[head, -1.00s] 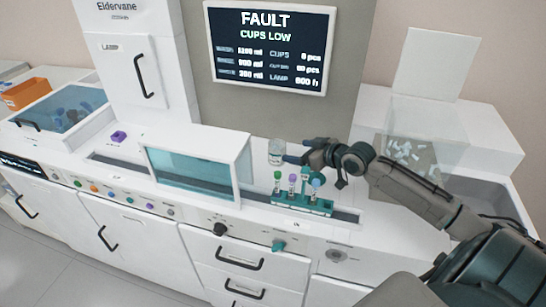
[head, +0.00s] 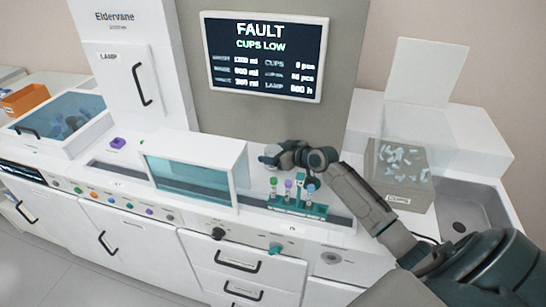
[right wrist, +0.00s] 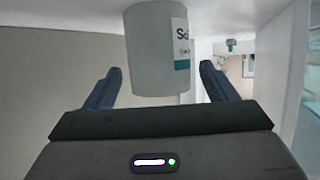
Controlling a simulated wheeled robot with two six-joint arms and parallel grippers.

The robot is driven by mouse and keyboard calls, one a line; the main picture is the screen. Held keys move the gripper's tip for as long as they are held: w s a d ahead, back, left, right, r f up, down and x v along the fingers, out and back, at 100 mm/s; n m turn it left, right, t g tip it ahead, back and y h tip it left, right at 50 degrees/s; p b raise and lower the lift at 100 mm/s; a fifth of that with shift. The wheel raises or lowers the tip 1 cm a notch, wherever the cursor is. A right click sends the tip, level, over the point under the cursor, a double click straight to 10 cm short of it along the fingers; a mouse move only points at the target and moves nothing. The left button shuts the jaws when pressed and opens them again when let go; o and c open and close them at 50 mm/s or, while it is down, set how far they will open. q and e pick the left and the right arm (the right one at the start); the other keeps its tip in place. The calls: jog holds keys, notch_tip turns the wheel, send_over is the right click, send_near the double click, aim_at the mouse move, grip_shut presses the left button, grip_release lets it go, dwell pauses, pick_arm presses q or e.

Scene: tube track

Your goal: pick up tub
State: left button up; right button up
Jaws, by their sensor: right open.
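A pale tub (right wrist: 158,50) with a white and green label shows in the right wrist view. It lies in the picture between the two fingers of my right gripper (right wrist: 160,82), with a gap on each side. The gripper is open, and I see no contact. In the head view my right gripper (head: 268,158) is over the counter behind the tube rack. The tub cannot be made out there, as the gripper and wrist cover its place. My left gripper is not in view.
A green rack (head: 297,205) with several capped tubes stands just in front of my right gripper. A teal-windowed box (head: 190,172) stands to its left. A bin of small pale pieces (head: 402,180) and a sink (head: 465,215) are at right. A screen (head: 264,58) stands behind.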

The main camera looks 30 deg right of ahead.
jog(key=shift+w+a+f, duration=0.1)
jog(key=shift+w+f, duration=0.1)
jog(key=shift+w, duration=0.2)
jog(key=shift+s, duration=0.1)
jog(key=c, duration=1.1)
